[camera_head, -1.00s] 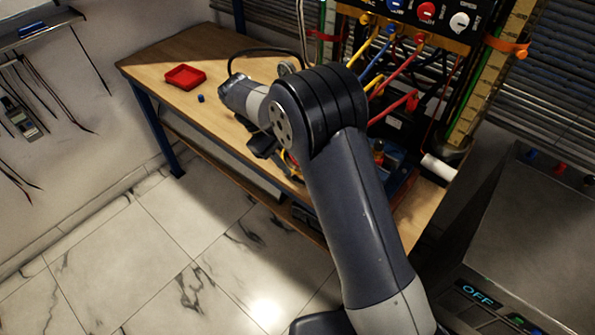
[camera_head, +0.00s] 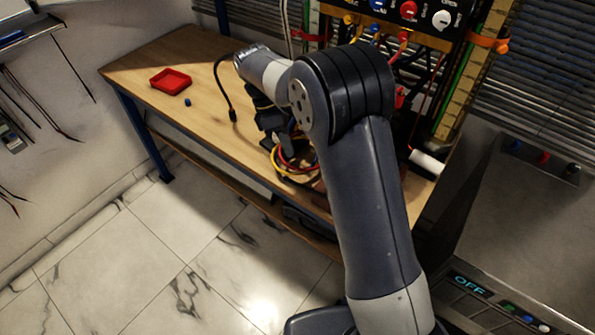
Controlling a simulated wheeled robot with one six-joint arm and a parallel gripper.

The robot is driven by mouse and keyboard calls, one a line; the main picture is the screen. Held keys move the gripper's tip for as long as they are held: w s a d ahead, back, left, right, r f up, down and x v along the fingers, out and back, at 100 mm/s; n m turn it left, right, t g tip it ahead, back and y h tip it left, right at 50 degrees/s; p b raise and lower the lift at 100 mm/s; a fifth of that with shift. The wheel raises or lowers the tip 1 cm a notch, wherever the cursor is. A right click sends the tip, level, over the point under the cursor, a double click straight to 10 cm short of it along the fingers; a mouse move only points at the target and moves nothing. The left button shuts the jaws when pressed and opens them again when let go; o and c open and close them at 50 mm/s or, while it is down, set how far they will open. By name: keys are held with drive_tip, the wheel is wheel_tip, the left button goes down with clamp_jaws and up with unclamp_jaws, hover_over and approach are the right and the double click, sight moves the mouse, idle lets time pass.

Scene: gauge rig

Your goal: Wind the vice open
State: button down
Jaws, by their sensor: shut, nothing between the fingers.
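I cannot make out the vice or its handle; my arm covers the middle and right part of the bench. My gripper (camera_head: 278,136) points down over the bench's front edge, left of my arm's big black joint. It is small and dark here, and its fingers look shut with nothing held. A loop of yellow and red cable (camera_head: 290,177) lies just below and right of it; I cannot tell whether they touch.
The wooden bench (camera_head: 205,110) is mostly clear at left, with a red tray (camera_head: 171,81) and a small blue piece (camera_head: 187,102). A panel with knobs and cables (camera_head: 410,12) stands at the back. A white cylinder (camera_head: 427,162) lies at right.

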wheel_tip(320, 180, up, 6)
drive_tip(key=d+n+y, duration=0.3)
drive_tip(key=n, duration=0.7)
drive_tip(key=p+x, duration=0.2)
drive_tip(key=x, duration=1.2)
drive_tip(key=shift+w+a+p, duration=0.25)
drive_tip(key=shift+w+p, duration=0.05)
drive_tip(key=shift+p, duration=0.05)
drive_tip(key=shift+f, duration=0.2)
